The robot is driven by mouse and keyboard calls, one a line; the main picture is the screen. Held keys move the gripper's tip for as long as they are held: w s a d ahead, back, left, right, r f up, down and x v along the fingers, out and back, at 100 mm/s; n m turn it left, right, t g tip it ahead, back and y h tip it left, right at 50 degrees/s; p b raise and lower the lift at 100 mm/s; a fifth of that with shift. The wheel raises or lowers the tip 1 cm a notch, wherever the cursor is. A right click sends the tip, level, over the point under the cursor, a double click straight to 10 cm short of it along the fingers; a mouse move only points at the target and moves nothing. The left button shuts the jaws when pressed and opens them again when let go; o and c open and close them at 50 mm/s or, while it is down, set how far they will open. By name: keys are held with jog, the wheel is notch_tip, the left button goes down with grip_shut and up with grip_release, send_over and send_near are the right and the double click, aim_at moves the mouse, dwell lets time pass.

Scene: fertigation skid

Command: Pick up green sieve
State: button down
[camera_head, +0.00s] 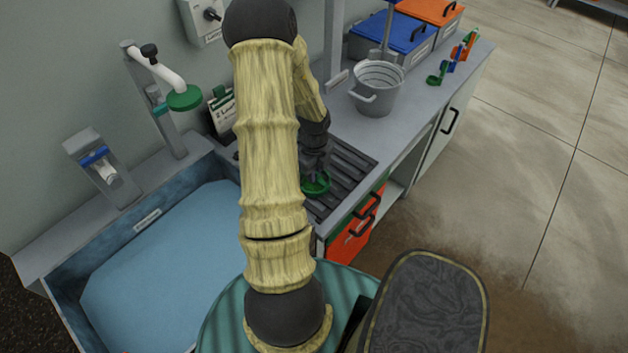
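A small green round item (317,186), which looks like the green sieve, lies at the dark slatted rack on the counter, just under my gripper. My gripper (316,170) points down at it from above, close to or touching its back edge. The fingers are dark and small, and my arm covers part of the view to their left. I cannot tell whether they are open or shut on the sieve.
A blue-lined basin (170,275) is at the left, with a green-headed spout (184,97) behind it. A metal bucket (377,90) stands beyond the rack (347,170). Blue (392,35) and orange (431,10) lidded boxes and small coloured tools (455,55) are farther back. Floor at right is clear.

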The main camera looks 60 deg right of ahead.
notch_tip(320, 180, up, 10)
jog(key=shift+w+p, duration=0.1)
jog(key=shift+p, duration=0.25)
dwell(0.4)
dwell(0.4)
